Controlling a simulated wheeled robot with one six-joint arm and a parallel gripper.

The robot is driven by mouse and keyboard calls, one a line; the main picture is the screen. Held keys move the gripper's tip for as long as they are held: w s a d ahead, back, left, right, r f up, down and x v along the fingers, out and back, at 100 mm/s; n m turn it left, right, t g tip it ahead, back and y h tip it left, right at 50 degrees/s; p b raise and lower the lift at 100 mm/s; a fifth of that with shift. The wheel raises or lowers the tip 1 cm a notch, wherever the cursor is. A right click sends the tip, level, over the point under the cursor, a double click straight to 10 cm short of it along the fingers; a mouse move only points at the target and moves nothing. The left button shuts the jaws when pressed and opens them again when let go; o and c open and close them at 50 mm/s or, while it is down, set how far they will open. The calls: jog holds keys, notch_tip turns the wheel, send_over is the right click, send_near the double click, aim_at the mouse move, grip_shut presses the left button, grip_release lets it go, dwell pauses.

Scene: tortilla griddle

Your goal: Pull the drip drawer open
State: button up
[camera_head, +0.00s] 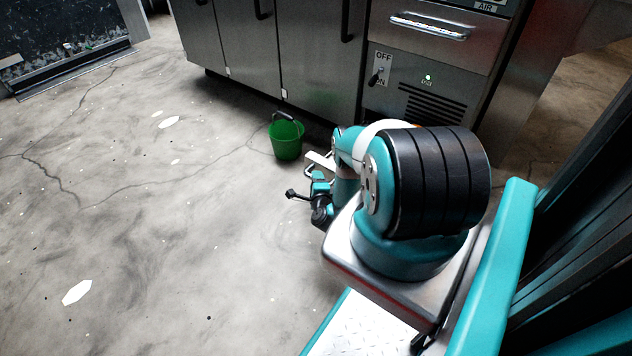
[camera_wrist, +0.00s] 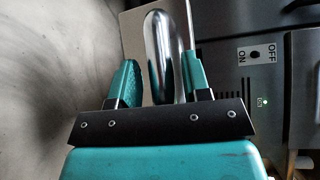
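The drip drawer appears in the wrist view as a pale flat plate (camera_wrist: 134,35) with a rounded silver handle (camera_wrist: 164,50). In the head view the pale plate (camera_head: 321,160) shows low in front of the cabinet, partly behind my arm. My gripper (camera_wrist: 163,78) has its two teal fingers apart, one on each side of the handle. I see no clear grip on it. In the head view the gripper (camera_head: 316,188) is small and partly covered by my arm. How far out the drawer stands cannot be told.
A steel cabinet (camera_head: 310,60) stands behind, with an upper drawer handle (camera_head: 430,25) and an OFF/ON switch (camera_head: 376,76). The switch also shows in the wrist view (camera_wrist: 255,55). A green bucket (camera_head: 286,140) stands on the floor left of my arm. The floor (camera_head: 150,230) at left is clear.

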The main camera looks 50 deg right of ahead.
jog(key=shift+o, duration=0.3)
jog(key=shift+r, duration=0.1)
jog(key=p+v, duration=1.5)
jog(key=v, duration=0.2)
jog(key=shift+a, duration=0.2)
jog(key=shift+s, duration=0.15)
